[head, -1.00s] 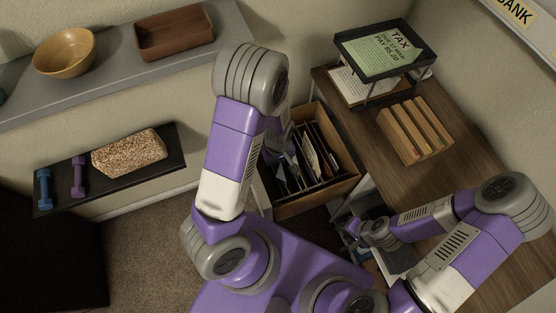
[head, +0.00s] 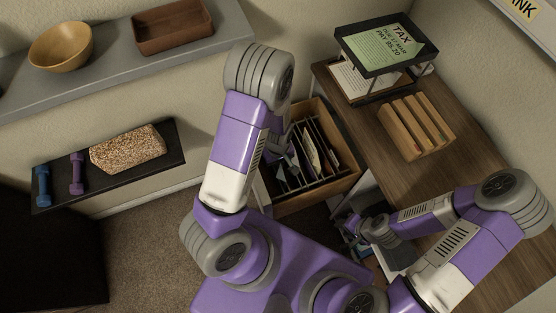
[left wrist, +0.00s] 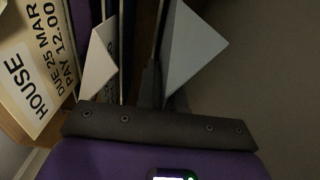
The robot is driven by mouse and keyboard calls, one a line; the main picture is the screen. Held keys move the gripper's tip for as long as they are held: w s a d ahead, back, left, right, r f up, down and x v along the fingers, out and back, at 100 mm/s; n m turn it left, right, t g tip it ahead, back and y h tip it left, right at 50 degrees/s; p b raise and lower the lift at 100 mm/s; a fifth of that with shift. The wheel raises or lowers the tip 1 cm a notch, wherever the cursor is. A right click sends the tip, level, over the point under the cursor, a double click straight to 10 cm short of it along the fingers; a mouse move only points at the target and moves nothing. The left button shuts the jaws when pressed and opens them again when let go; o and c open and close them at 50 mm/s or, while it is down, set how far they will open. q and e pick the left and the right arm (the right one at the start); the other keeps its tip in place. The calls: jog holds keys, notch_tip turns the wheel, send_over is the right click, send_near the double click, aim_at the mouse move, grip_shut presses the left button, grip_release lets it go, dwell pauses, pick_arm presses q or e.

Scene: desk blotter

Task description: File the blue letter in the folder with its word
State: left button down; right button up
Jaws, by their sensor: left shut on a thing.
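A pale blue letter (left wrist: 194,48) stands in my left gripper (left wrist: 163,95), which is shut on its lower part in the left wrist view. In the head view, this gripper (head: 284,158) reaches into the left part of a wooden file box (head: 320,196), mostly hidden by my own arm. Dark folders (head: 324,140) with papers between them stand in the box. Their words cannot be read. My right gripper (head: 352,226) is low beside the desk, and its jaws are too small to judge.
A cream HOUSE paper (left wrist: 35,75) and a white paper (left wrist: 100,62) stand left of the letter. A black tray (head: 376,69) with a green TAX sheet (head: 390,47) and a wooden slotted block (head: 417,126) are on the desk (head: 462,161).

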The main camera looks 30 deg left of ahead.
pick_arm(q)
jog(key=c, duration=1.2)
grip_release()
notch_tip(320, 180, up, 8)
jog(key=p, duration=0.4)
jog(key=shift+f, duration=0.25)
